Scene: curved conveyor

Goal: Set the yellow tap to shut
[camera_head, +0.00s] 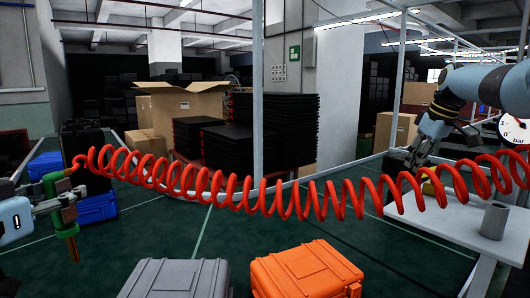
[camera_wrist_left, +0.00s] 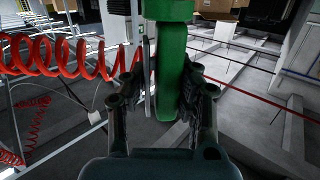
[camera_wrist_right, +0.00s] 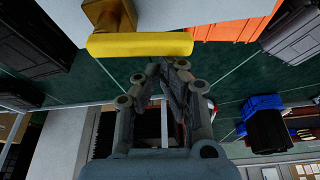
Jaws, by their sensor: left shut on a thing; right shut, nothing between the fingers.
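The yellow tap lever (camera_wrist_right: 140,44) lies across the top of the right wrist view, joined to a brass-coloured body (camera_wrist_right: 110,14). In the head view a small yellow part (camera_head: 430,187) shows at the right, partly hidden by the red hose and my gripper. My right gripper (camera_wrist_right: 168,75) is shut and empty, its fingertips just short of the lever with a small gap visible. It also shows in the head view (camera_head: 412,160). My left gripper (camera_head: 66,208) is shut on a green tool (camera_head: 56,186), which also shows in the left wrist view (camera_wrist_left: 168,75).
A red coiled hose (camera_head: 240,192) runs from the green tool across to the right. A pale table (camera_head: 440,218) carries a grey cup (camera_head: 493,220). A gauge (camera_head: 513,129) is at the right edge. Grey (camera_head: 175,278) and orange (camera_head: 305,272) cases stand in front.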

